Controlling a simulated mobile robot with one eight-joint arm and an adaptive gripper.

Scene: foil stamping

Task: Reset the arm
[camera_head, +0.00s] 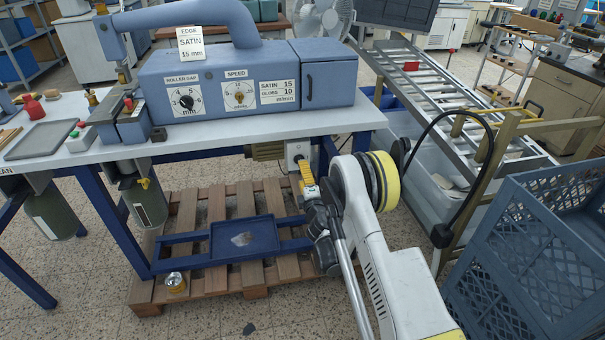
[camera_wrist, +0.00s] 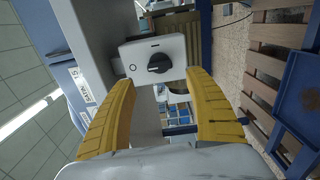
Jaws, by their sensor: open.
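My gripper (camera_head: 308,172) is at the front of the bench in the head view, just below a white switch box (camera_head: 298,150) under the tabletop. In the wrist view my gripper (camera_wrist: 160,77) has its two yellow fingers spread wide, with nothing between them. The switch box (camera_wrist: 136,54) shows beyond the fingertips, with a black rotary knob (camera_wrist: 159,63) and the marks O and a bar. The fingers look apart from the knob. My arm reaches up from the lower right of the head view.
A blue roller machine (camera_head: 225,75) stands on the white bench (camera_head: 340,118). A wooden pallet (camera_head: 190,210) with a blue tray (camera_head: 243,237) lies below. Floor at the lower left is clear.

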